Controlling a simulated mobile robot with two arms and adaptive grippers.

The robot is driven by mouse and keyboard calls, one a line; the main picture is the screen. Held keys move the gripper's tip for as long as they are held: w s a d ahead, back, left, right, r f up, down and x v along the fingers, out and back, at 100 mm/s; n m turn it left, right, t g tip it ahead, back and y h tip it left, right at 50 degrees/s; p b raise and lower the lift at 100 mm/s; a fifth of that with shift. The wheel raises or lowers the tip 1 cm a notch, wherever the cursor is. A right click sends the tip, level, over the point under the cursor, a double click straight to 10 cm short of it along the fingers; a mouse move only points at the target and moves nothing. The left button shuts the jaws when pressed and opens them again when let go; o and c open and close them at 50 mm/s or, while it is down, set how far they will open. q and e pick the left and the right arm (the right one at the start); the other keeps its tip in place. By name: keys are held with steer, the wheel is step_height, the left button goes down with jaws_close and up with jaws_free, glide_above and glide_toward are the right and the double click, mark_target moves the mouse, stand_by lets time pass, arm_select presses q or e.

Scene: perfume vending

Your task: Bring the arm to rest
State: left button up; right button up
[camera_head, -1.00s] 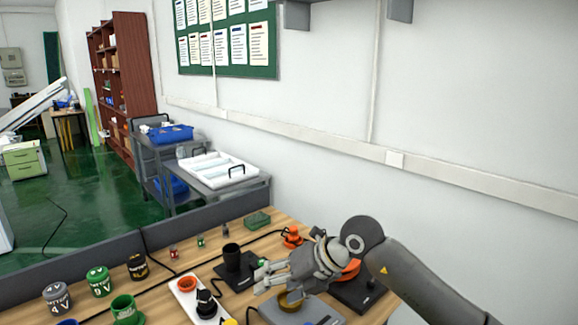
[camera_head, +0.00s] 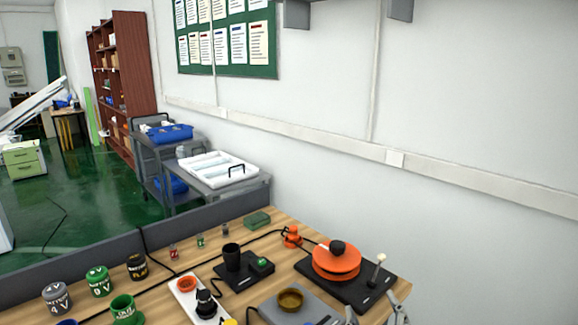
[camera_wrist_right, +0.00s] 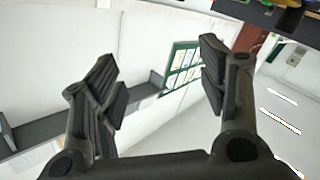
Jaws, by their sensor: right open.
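My right gripper (camera_head: 378,308) shows at the bottom edge of the head view, right of the grey device and in front of the black base. In the right wrist view its two dark fingers (camera_wrist_right: 163,85) are spread wide with nothing between them. That view faces the white wall and the green notice board (camera_wrist_right: 180,68). My left gripper is not in view.
An orange round device (camera_head: 336,262) sits on a black base with a small lever. Nearby are a grey device with a brass bowl (camera_head: 290,300), a black cup (camera_head: 231,256), a white tray (camera_head: 184,300) and several battery-like canisters (camera_head: 98,281) on the wooden table.

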steer(key=s+d+f+m+g, duration=0.35)
steer(key=s+f+g, duration=0.35)
steer(key=s+f, duration=0.6)
steer(key=s+f+g, duration=0.4)
steer(key=s, duration=0.3)
steer(key=s+f+g, duration=0.3)
steer(key=s+f, duration=0.1)
steer(key=s, duration=0.4)
step_height(320, 180, down, 26)
steer(key=g, duration=0.1)
steer(key=s+d+f+g, duration=0.1)
steer(key=s+d+f, duration=0.2)
steer(key=s+f, duration=1.3)
steer(key=shift+s+n, duration=0.45)
steer(key=shift+s, duration=0.25)
steer(key=shift+d, duration=0.1)
